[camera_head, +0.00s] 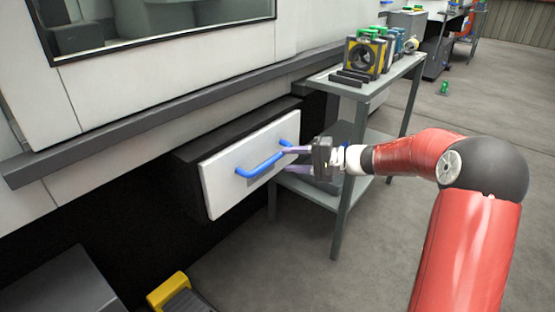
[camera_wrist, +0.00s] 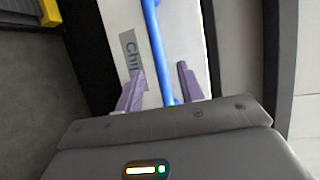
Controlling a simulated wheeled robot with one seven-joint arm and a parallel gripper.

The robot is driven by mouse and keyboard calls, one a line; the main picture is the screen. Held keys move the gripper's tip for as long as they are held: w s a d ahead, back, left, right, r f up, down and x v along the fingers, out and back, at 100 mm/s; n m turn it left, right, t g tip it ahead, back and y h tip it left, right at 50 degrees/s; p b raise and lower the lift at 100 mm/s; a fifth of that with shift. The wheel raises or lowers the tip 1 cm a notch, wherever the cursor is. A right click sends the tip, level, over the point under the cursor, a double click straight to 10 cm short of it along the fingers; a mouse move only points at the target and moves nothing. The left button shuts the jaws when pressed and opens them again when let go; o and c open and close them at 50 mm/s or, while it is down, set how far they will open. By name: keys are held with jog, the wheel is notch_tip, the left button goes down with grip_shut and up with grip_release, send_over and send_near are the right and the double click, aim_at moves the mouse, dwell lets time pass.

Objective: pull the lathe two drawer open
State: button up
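The lathe drawer (camera_head: 232,182) has a white front and sits in a dark housing under the machine. Its front stands out a little from the machine wall; I cannot tell whether it is slid out at all. A blue bar handle (camera_head: 262,163) is fixed across it. My gripper (camera_head: 287,158) is at the handle's right end. In the wrist view, the blue handle (camera_wrist: 158,50) runs between my two purple fingers (camera_wrist: 160,80), with gaps on both sides. The fingers are open. A label, partly hidden by a finger, shows on the drawer front.
A grey metal cart (camera_head: 345,182) stands just right of the drawer with several parts on top. A yellow-edged object (camera_head: 168,290) is on the floor below. The floor at right is open, with a small green item (camera_head: 444,88) on it.

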aim_at(276, 160)
jog(key=x, duration=0.6)
jog(key=shift+s, duration=0.1)
grip_shut()
